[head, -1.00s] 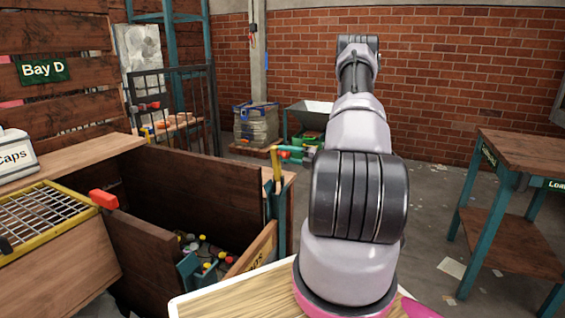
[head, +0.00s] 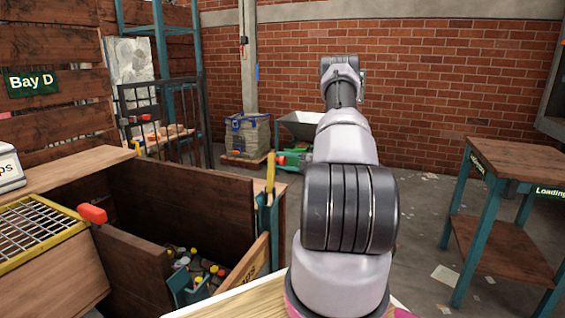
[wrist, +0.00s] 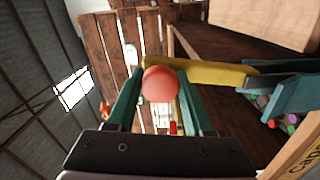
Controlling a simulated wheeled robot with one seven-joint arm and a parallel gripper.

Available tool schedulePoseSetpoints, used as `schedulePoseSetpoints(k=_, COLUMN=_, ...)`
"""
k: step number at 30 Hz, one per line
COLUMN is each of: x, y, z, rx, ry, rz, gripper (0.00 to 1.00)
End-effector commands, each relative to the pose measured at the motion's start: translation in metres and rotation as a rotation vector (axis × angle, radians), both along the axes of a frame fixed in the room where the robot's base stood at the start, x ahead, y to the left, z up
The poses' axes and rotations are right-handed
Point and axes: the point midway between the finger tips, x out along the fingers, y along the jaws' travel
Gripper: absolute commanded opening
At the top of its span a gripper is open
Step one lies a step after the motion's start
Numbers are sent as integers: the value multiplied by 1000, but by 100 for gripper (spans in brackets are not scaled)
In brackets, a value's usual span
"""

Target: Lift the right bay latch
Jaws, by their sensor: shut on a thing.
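The right bay latch is a yellow lever (head: 271,172) with a round red knob (wrist: 161,84). It stands nearly upright in the head view, at the right corner of the open wooden bay, above a teal bracket (head: 268,214). In the wrist view the yellow lever (wrist: 205,74) runs to the right from behind the knob. My gripper (wrist: 160,73) has its two teal fingers on either side of the knob and is shut on it. My gripper cannot be made out clearly in the head view, where my arm points away from the camera.
A red-tipped handle (head: 92,214) stands at the bay's left side, beside a yellow-framed grid (head: 35,235). Several small caps (head: 196,268) lie inside the bay. A teal-legged table (head: 510,160) stands at right. The floor between it and my arm is mostly open.

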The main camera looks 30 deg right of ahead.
Motion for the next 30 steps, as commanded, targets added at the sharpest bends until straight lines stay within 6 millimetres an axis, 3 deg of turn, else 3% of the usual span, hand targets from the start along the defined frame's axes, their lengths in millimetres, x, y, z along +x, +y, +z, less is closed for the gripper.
schedulePoseSetpoints(k=6, x=-1, y=-1, z=-1, rx=-1, ry=2, rz=-1, gripper=0)
schedulePoseSetpoints(k=7, x=-1, y=-1, z=-1, rx=-1, ry=2, rz=-1, gripper=63)
schedulePoseSetpoints(k=9, x=-1, y=-1, z=-1, rx=-1, ry=2, rz=-1, gripper=81)
schedulePoseSetpoints(k=20, x=-3, y=-3, z=0, rx=-2, ry=0, rz=-2, gripper=81)
schedulePoseSetpoints(k=30, x=-51, y=-41, z=-1, rx=-2, ry=1, rz=-5, gripper=81)
